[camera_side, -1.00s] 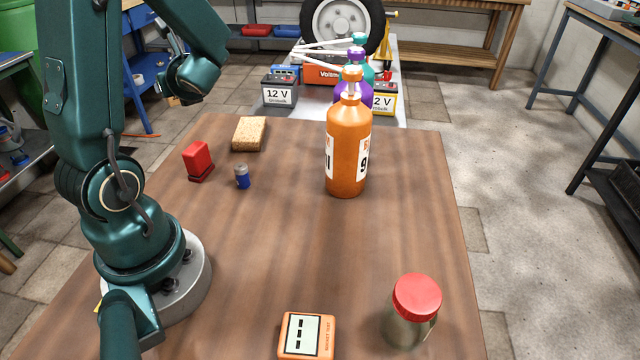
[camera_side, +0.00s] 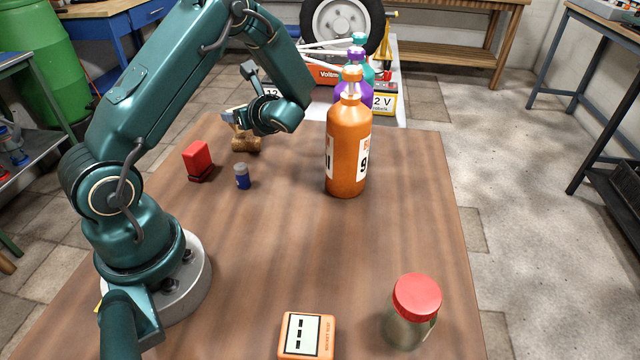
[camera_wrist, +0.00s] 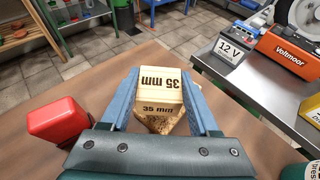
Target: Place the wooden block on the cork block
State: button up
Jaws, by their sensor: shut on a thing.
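The wooden block (camera_wrist: 160,90) is a pale cube marked "35 mm". In the wrist view it sits between the two blue fingers of my gripper (camera_wrist: 162,98), which is shut on it. The speckled cork block (camera_wrist: 166,123) shows just below the wooden block and is partly hidden by it. In the side view my gripper (camera_side: 236,117) is over the cork block (camera_side: 246,145) at the far left of the table, and my wrist hides most of the wooden block. I cannot tell whether the two blocks touch.
A red block (camera_side: 197,158) and a small blue cylinder (camera_side: 242,176) stand nearby. An orange bottle (camera_side: 347,150) stands to the right. A red-lidded jar (camera_side: 414,305) and an orange meter (camera_side: 307,335) are at the front. The table's middle is clear.

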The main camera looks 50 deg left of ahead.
jog(key=shift+f, duration=1.1)
jog(key=o, duration=1.4)
jog(key=shift+f, duration=0.1)
jog(key=shift+c, duration=0.2)
